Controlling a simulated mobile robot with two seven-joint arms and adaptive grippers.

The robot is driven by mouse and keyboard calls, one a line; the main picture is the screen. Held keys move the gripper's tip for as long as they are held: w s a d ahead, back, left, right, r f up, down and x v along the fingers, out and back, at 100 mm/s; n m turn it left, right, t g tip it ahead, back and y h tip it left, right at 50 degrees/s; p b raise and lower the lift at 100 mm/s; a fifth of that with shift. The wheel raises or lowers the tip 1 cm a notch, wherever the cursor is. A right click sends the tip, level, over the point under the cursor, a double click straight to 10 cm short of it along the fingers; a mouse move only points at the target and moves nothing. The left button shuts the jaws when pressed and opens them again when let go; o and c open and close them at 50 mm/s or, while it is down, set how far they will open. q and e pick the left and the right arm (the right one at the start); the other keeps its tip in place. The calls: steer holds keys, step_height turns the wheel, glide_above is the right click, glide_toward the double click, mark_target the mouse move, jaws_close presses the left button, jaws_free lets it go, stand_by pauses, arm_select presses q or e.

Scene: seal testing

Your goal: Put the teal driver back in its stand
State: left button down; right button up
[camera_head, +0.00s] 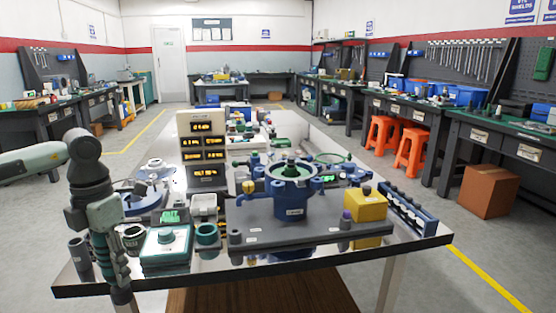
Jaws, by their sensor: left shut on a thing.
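My left gripper (120,288) hangs fingers-down at the front left edge of the bench, with its arm coming in from the left. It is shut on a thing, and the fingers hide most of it. Greyish-teal parts show along the fingers, but I cannot tell clearly which are the teal driver. A dark grey upright cylinder (79,260) stands just left of the gripper at the bench corner. It may be the driver's stand; its inside is too small to read. My right gripper is not in view.
Right of the gripper are a teal-topped box with a knob (166,245) and a teal ring-shaped cup (207,235). A blue flanged vessel (290,198) stands mid-bench, with a yellow block (364,210) and a blue rack (408,208) to its right. The metal bench (415,240) is crowded.

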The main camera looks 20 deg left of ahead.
arm_select(q)
steer(key=w+d+f+m, duration=0.2)
steer(key=d+m, duration=1)
steer(key=m, duration=0.4)
steer(key=w+d+f+m, duration=0.3)
steer(key=d+m, duration=0.8)
steer(key=m, duration=0.6)
steer(key=shift+w+d+f+m, duration=0.15)
steer(key=shift+d+f+m, duration=0.1)
steer(key=shift+d+m, duration=0.1)
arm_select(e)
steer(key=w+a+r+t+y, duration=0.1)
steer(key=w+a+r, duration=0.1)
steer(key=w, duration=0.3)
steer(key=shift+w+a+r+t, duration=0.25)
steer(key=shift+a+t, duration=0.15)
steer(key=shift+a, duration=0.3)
